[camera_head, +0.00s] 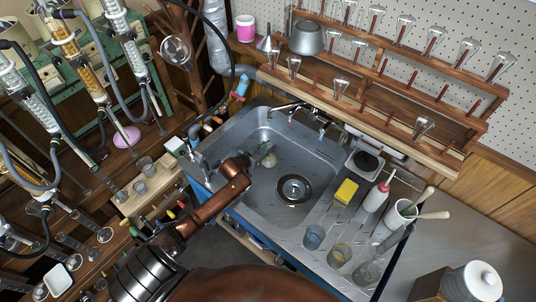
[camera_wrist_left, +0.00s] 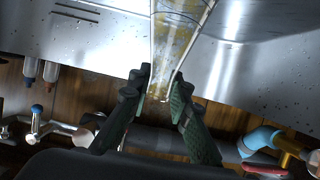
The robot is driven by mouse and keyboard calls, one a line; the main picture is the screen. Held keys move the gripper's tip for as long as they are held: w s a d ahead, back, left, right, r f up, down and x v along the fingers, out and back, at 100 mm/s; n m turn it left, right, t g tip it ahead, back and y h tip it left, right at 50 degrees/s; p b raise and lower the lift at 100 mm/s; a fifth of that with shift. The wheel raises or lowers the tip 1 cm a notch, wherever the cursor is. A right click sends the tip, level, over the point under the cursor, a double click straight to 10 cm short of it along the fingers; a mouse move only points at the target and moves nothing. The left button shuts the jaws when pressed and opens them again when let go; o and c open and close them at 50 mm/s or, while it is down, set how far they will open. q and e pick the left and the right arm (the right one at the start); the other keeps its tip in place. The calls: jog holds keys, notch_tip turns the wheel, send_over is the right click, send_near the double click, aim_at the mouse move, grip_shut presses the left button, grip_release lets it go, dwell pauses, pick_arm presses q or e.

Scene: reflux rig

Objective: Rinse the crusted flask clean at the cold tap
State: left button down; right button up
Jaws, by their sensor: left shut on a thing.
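My left gripper (camera_head: 256,158) reaches in from the lower left over the left part of the steel sink (camera_head: 262,205). It is shut on a glass flask (camera_head: 268,159), which is held over the basin. In the left wrist view the two dark fingers (camera_wrist_left: 160,105) close on the flask's glass neck (camera_wrist_left: 172,50), which has a yellow-brown crust inside. The rest of the flask runs out of that view. Chrome taps (camera_head: 288,108) stand at the sink's back edge, apart from the flask. I cannot tell which is cold, and I see no running water. My right gripper is not in view.
A yellow sponge (camera_head: 346,192), a wash bottle (camera_head: 377,195), several glasses and a white pot (camera_head: 400,215) of tools stand on the right drainboard. Wooden glassware racks (camera_head: 375,70) rise behind. Reflux glassware with hoses crowds the left. The basin around the drain (camera_head: 293,190) is clear.

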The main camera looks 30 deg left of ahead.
pick_arm(q)
jog(key=shift+w+f, duration=0.2)
jog(key=shift+f, duration=0.45)
jog(key=c, duration=1.7)
grip_release()
jog(key=shift+s, duration=0.1)
jog(key=shift+v, duration=3.7)
